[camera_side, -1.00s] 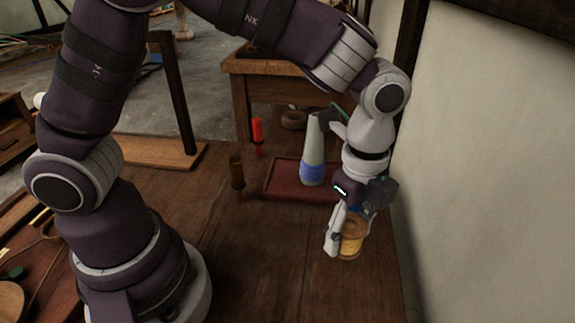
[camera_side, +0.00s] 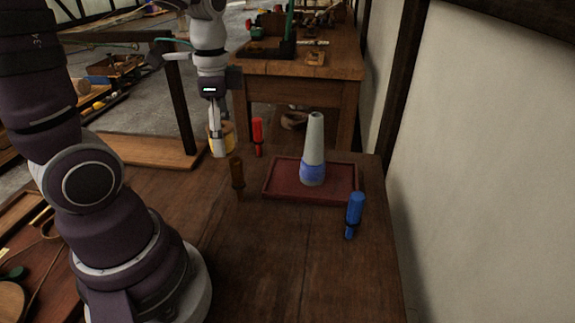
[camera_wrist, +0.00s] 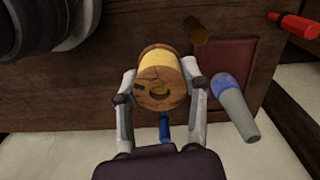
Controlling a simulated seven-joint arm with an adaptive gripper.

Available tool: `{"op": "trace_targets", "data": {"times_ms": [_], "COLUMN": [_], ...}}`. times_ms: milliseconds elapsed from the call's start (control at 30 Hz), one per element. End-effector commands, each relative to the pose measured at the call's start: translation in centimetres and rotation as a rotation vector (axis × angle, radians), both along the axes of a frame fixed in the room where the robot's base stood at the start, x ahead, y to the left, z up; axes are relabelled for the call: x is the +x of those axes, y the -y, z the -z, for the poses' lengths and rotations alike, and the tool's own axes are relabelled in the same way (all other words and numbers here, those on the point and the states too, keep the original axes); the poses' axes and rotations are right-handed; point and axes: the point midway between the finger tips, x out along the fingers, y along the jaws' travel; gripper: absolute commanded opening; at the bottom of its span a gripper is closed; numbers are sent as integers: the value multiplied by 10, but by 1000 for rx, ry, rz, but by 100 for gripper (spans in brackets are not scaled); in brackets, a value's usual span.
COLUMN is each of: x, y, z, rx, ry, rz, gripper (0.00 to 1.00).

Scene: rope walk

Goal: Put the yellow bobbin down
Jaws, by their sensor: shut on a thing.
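My gripper (camera_side: 219,140) is shut on the yellow bobbin (camera_side: 228,137), which has wooden ends and a yellow winding. In the side view the bobbin hangs behind my fingers, near the table's far left edge, left of the red peg. In the wrist view the bobbin (camera_wrist: 162,75) sits between both fingers of my gripper (camera_wrist: 161,90), with one holed wooden end facing the camera. I cannot tell exactly how far above the table it is.
A grey cone with a blue band (camera_side: 313,155) stands on a dark red tray (camera_side: 290,194). A red peg (camera_side: 257,135), a brown peg (camera_side: 237,172) and a blue peg (camera_side: 354,212) stand around it. The front of the table (camera_side: 285,260) is clear.

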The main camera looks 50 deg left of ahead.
Motion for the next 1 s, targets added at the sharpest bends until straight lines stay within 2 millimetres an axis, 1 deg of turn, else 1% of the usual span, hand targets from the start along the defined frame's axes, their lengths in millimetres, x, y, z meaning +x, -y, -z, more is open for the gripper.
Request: {"op": "trace_targets", "data": {"times_ms": [33,133,300,400,700,800,900,1000], "x": [-12,-34,-63,-77,-76,-76,-75,-71], "y": [-10,-23,-34,-37,-36,-35,-36,-40], "z": [0,3,6,11,71,87,100,106], "rx": [-1,-6,-14,-20,-23,-24,-22,-18], "ry": [3,5,9,10,1,1,4,8], "rz": [-79,-213,-390,-472,-458,-456,-456,-456], "gripper": [16,16,16,16,16,16,16,16]}}
